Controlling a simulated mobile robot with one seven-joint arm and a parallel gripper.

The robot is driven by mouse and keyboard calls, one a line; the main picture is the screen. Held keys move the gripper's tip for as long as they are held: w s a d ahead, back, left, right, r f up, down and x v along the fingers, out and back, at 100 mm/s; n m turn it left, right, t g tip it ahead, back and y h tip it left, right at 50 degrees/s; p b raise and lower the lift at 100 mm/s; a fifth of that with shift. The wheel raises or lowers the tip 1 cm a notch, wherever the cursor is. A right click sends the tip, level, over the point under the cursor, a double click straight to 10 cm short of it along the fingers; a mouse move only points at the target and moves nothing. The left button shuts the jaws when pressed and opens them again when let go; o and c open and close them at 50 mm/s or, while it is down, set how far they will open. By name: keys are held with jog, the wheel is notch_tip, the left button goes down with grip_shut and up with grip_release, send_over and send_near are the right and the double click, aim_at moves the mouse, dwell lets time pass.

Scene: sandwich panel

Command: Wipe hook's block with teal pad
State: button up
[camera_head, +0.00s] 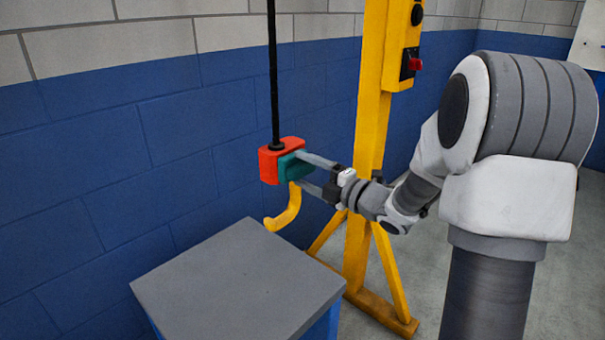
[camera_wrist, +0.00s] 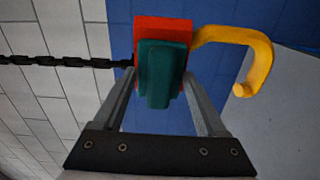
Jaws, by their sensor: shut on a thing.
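The hook's red block (camera_head: 270,165) hangs from a black chain (camera_head: 273,75), with the yellow hook (camera_head: 287,211) below it. My gripper (camera_head: 301,168) reaches in from the right and is shut on the teal pad (camera_head: 296,164). The pad is at the block's right side and seems to touch it. In the wrist view, the teal pad (camera_wrist: 160,70) sits between the two fingers of my gripper (camera_wrist: 162,82) and covers much of the red block (camera_wrist: 163,24). The yellow hook (camera_wrist: 255,58) curves off to the right there. The block's far side is hidden.
A grey-topped table (camera_head: 238,285) with blue sides stands below the hook. A yellow post (camera_head: 372,110) with a red switch (camera_head: 414,64) rises behind my gripper, on splayed yellow feet. A blue and white block wall (camera_head: 110,140) is behind.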

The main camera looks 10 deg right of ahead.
jog(key=shift+s+a+r, duration=0.1)
jog(key=shift+s+a, duration=0.25)
jog(key=shift+a, duration=0.3)
jog(key=shift+s+a+f, duration=0.1)
jog(key=shift+s+a, duration=0.25)
jog(key=shift+a, duration=0.35)
jog(key=shift+s+a+r, duration=0.1)
jog(key=shift+s+a, duration=0.25)
jog(key=shift+a, duration=0.3)
jog(key=shift+c, duration=0.6)
jog(key=v, duration=0.6)
jog(key=shift+d, duration=0.2)
jog(key=shift+d, duration=0.1)
jog(key=v, duration=0.2)
jog(key=shift+s+d, duration=0.2)
jog(key=shift+s, duration=0.1)
